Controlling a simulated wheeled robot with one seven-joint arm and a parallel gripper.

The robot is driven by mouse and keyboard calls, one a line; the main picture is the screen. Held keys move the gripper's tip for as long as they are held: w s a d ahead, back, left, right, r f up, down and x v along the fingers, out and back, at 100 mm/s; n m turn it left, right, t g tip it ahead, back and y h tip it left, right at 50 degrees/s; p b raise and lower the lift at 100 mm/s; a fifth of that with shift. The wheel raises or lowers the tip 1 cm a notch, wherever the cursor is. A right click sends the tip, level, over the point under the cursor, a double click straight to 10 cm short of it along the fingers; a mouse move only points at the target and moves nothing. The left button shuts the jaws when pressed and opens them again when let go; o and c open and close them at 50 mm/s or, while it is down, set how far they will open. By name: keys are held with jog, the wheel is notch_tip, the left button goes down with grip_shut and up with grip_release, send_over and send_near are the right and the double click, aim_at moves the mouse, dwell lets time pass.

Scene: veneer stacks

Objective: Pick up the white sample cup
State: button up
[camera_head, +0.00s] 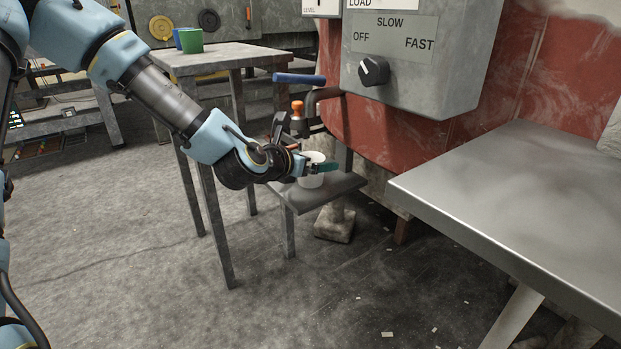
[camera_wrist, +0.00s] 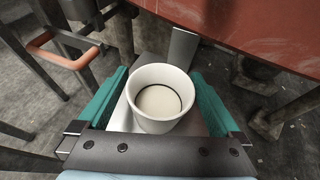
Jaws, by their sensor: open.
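The white sample cup (camera_wrist: 159,97) stands upright between the two teal fingers of my gripper (camera_wrist: 160,105) in the wrist view. Gaps show on both sides of it, so the fingers are open around it. In the head view the cup (camera_head: 313,170) is on a small grey shelf (camera_head: 336,190), partly hidden by my gripper (camera_head: 318,168). The cup holds something pale, with a dark ring near its edge.
An orange-tipped handle (camera_head: 297,107) and a blue bar (camera_head: 299,79) are close behind my gripper. A grey control box (camera_head: 420,75) hangs above right. A metal table (camera_head: 520,190) stands at right.

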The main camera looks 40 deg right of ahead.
jog(key=shift+x, duration=0.9)
jog(key=shift+s, duration=0.1)
jog(key=shift+c, duration=0.2)
jog(key=c, duration=1.3)
jog(key=shift+o, duration=0.2)
jog(key=shift+r, duration=0.15)
jog(key=shift+r+p, duration=0.9)
jog(key=shift+r, duration=0.85)
jog(key=p, duration=0.2)
send_over(292, 196)
jog(key=shift+a+r+p, duration=0.15)
jog(key=shift+a+p, duration=0.15)
jog(key=shift+p, duration=0.05)
jog(key=p, duration=0.2)
jog(key=shift+w+r+p, duration=0.15)
jog(key=shift+w+p, duration=0.1)
jog(key=shift+p, duration=0.15)
